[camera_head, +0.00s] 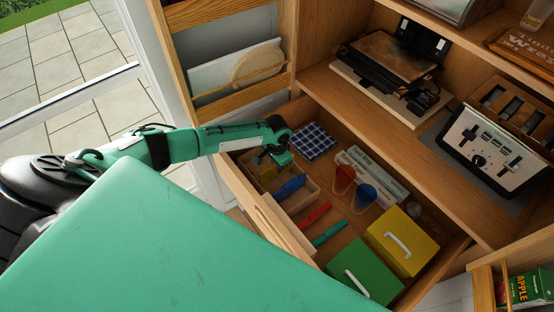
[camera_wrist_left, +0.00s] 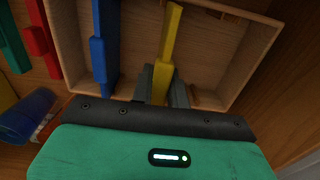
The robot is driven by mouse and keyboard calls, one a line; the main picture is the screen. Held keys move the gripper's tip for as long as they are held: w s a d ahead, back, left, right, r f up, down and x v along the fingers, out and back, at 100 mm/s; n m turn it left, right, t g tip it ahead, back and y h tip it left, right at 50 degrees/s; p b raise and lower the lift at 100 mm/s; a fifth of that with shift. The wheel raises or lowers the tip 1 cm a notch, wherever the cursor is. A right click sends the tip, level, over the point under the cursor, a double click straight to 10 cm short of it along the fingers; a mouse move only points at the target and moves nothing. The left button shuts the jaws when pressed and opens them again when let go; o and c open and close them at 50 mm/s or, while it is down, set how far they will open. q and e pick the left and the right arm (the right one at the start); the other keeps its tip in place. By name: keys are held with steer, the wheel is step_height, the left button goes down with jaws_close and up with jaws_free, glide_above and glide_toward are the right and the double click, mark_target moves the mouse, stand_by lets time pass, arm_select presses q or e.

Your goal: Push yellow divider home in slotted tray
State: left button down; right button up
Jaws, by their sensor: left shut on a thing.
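The yellow divider (camera_wrist_left: 168,45) stands inside the wooden slotted tray (camera_wrist_left: 235,50) in the left wrist view. My left gripper (camera_wrist_left: 163,85) is shut on the near end of the yellow divider. In the head view, my left gripper (camera_head: 279,155) reaches down over the left part of the tray (camera_head: 306,197) in the open drawer. A blue divider (camera_wrist_left: 101,45) stands in the same tray, to the left of the yellow one, and also shows in the head view (camera_head: 290,187). How deep the yellow divider sits in its slot is unclear. My right gripper is out of view.
The drawer also holds a red piece (camera_head: 314,215), a teal piece (camera_head: 329,233), orange (camera_head: 343,178) and blue cups (camera_head: 364,196), a checked cloth (camera_head: 313,142), and yellow (camera_head: 402,243) and green boxes (camera_head: 365,272). The shelf with a toaster (camera_head: 492,146) overhangs the drawer's back.

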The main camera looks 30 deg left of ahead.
arm_select(q)
steer(key=shift+f+b, duration=1)
steer(key=shift+f, duration=0.7)
steer(key=c, duration=1.3)
jaws_free()
step_height(320, 180, up, 14)
steer(key=shift+f+b, duration=0.1)
steer(key=shift+b, duration=1.1)
